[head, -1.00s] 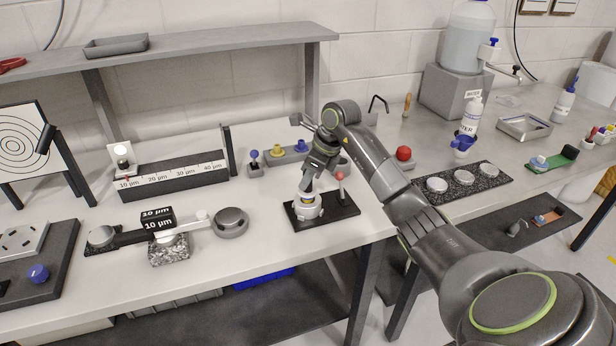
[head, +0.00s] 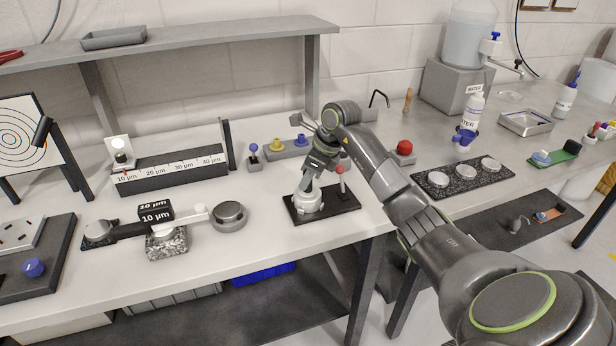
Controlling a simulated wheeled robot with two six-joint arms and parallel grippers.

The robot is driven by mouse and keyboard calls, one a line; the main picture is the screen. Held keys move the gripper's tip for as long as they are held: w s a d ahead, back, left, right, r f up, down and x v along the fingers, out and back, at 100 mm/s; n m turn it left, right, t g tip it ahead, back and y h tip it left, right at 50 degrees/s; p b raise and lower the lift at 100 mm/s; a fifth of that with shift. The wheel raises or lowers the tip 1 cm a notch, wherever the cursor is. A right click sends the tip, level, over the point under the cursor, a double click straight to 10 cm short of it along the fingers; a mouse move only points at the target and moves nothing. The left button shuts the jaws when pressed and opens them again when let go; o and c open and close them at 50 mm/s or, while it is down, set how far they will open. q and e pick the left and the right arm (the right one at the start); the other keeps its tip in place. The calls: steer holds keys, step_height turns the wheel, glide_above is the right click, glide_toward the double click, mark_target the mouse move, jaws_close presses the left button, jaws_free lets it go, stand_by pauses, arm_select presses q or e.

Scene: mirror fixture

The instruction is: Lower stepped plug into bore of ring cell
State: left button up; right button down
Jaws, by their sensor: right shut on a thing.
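The ring cell (head: 308,205) is a white, round body on a black base plate (head: 342,202), near the front middle of the bench. My right gripper (head: 307,187) points down at its top, with the fingers over or at the bore. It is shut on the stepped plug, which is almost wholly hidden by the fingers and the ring. I cannot tell how deep the plug sits. A thin post with a red ball top (head: 340,169) stands on the same plate, right beside the gripper. My left gripper is not in view.
Behind stands a grey rack (head: 288,151) with yellow and blue knobs. A red button (head: 404,147) is to the right.

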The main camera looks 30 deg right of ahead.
steer(key=c, duration=1.2)
jaws_free()
steer(key=shift+o, duration=0.2)
steer(key=b+v, duration=0.1)
steer(key=v, duration=1.6)
steer(key=shift+s+r, duration=0.15)
steer(key=shift+s, duration=0.1)
